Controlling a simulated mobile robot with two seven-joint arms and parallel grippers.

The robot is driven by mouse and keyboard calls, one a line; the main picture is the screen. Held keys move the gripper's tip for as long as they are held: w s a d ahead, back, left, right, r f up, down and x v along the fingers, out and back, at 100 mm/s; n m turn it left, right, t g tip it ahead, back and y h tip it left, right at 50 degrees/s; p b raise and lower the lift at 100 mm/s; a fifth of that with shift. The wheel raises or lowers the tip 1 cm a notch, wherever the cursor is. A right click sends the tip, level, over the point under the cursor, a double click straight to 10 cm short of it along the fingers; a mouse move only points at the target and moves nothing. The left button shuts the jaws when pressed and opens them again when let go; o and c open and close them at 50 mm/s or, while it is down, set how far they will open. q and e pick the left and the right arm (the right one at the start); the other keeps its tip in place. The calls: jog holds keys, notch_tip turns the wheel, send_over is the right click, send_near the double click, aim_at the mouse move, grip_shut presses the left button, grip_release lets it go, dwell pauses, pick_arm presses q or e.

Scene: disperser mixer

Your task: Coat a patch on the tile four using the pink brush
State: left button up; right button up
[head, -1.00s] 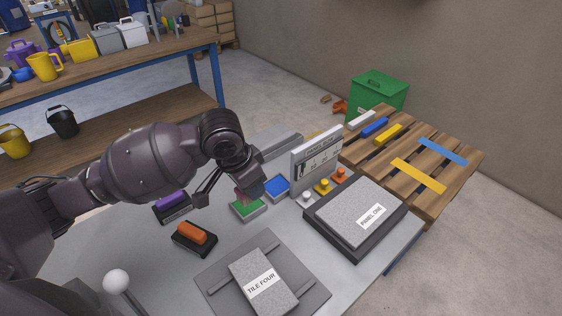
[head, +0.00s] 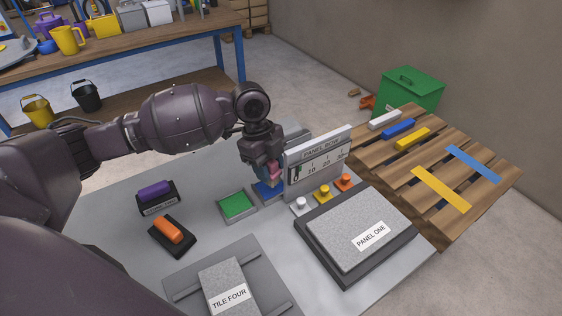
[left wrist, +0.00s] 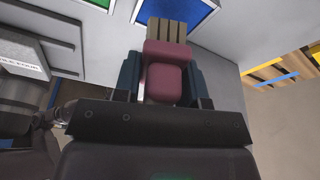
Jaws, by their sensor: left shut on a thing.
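My left gripper (head: 266,166) is shut on the pink brush (head: 274,174), which points down at the blue tray (head: 264,192). In the left wrist view the brush (left wrist: 165,72) sits between the fingers, its pale bristles (left wrist: 166,30) overlapping the blue surface (left wrist: 188,10). I cannot tell whether the bristles touch it. Tile four (head: 222,277) is a grey speckled slab with a white label, lying on a grey base at the front. No colored patch shows on its visible part; the picture's bottom edge cuts it off. My right gripper is out of view.
The green tray (head: 237,206) is left of the blue one. The purple brush (head: 154,190) and orange brush (head: 168,230) rest on dark holders. An upright panel (head: 318,163) stands close right of my gripper. Panel one (head: 355,228) and several small knobs (head: 323,190) are at the right.

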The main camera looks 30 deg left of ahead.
aim_at(272, 177)
pick_arm(q)
jog(key=shift+w+d+f+m, duration=0.1)
jog(key=shift+w+f+m, duration=0.05)
jog(key=shift+w+m, duration=0.3)
jog(key=shift+f+b, duration=0.65)
jog(key=shift+f, duration=0.8)
jog(key=shift+r, duration=0.1)
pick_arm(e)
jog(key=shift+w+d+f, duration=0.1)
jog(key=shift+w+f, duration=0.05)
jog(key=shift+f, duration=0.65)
pick_arm(q)
jog(key=shift+b, duration=0.3)
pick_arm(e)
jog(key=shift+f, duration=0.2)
pick_arm(q)
jog(key=shift+f, duration=0.55)
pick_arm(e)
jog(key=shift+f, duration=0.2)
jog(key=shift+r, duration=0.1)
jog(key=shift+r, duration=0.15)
